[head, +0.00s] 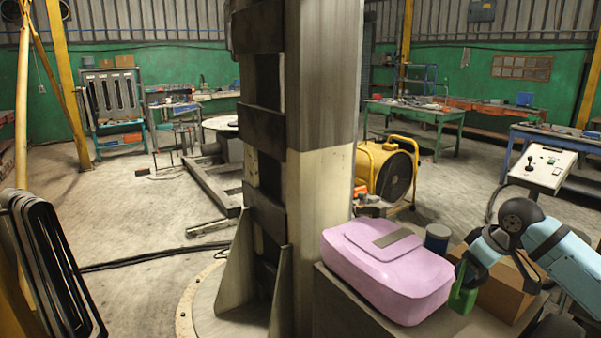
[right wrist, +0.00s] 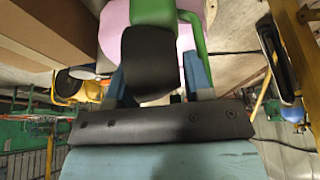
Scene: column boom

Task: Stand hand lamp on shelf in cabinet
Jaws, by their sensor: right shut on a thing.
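The hand lamp, a green thing (head: 463,292), is in my right gripper (head: 473,272) at the lower right of the head view, just right of the pink bag. I cannot make out a cabinet with a shelf for certain. My left gripper is not in view.
A pink bag (head: 385,268) lies on a grey box-like top (head: 350,308). A dark blue can (head: 437,238) and a cardboard box (head: 508,290) stand close to my right gripper. A thick column (head: 322,190) blocks the middle. Open floor (head: 140,225) lies to the left.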

